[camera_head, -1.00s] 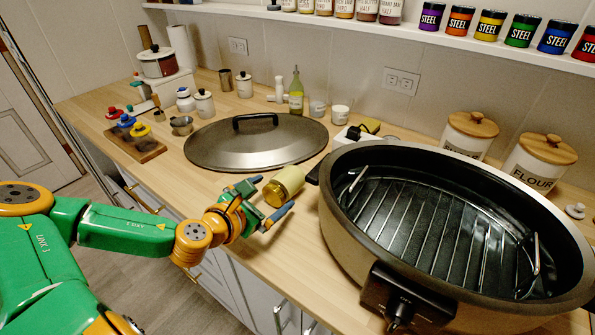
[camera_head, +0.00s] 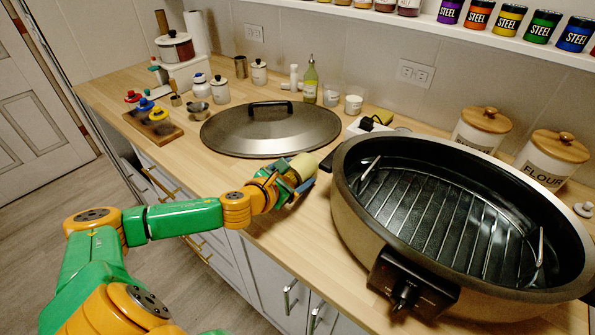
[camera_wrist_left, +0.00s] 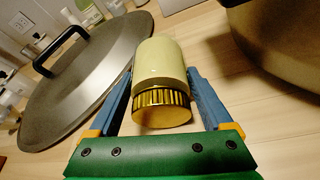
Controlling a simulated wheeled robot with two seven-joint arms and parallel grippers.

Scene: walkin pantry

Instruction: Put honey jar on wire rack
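The honey jar (camera_head: 304,166) is pale yellow with a ribbed gold lid. It is tilted, its lid toward my gripper's palm. My left gripper (camera_head: 298,179) is shut on it, one blue finger on each side. In the left wrist view the fingertips (camera_wrist_left: 160,75) meet the sides of the jar (camera_wrist_left: 158,65), and its lid faces the camera. The jar is over the counter between the big lid and the roaster. The wire rack (camera_head: 440,218) lies inside the dark oval roaster (camera_head: 345,205), with upright wire handles at its ends. My right gripper is not in view.
The roaster's high rim stands just right of my left gripper. A large domed lid (camera_head: 235,137) lies behind it. Flour canister (camera_head: 548,160), oil bottle (camera_head: 310,83) and small cups stand along the wall. The counter's front strip (camera_head: 285,235) is bare.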

